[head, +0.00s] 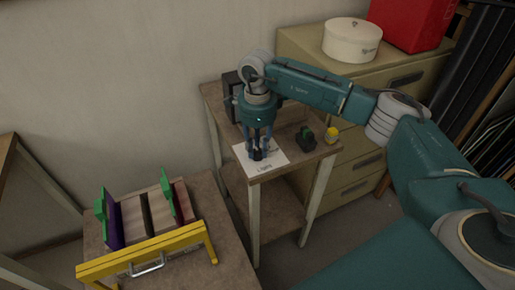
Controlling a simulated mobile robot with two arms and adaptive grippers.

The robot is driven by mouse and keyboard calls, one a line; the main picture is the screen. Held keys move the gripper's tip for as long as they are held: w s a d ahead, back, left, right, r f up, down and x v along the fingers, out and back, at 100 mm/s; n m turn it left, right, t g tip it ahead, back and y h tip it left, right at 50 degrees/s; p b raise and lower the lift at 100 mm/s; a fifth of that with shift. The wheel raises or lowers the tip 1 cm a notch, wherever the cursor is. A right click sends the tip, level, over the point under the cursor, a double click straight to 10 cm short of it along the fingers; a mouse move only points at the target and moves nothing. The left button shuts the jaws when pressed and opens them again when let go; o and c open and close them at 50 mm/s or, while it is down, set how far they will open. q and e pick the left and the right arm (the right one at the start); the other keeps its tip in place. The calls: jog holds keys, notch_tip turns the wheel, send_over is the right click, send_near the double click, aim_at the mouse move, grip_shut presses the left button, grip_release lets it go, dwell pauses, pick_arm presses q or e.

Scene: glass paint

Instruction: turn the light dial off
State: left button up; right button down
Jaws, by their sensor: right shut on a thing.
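A white sheet labelled "Light" (273,167) lies on the small side table. My right gripper (258,154) points down over this sheet and is shut on a small dark thing, which appears to be the light dial. The fingers hide most of the dial, so its setting cannot be read. My left gripper is not in view.
A black and green device (305,139) and a small yellow object (331,134) are at the table's right side. A dark box (232,92) stands behind the gripper. A yellow-framed rack (150,253) stands at lower left. Drawers (358,148) are at the right.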

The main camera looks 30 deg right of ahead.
aim_at(258, 151)
jog(key=c, duration=1.5)
grip_release()
jog(key=shift+o, duration=0.2)
notch_tip(258, 151, up, 12)
jog(key=shift+s, duration=0.1)
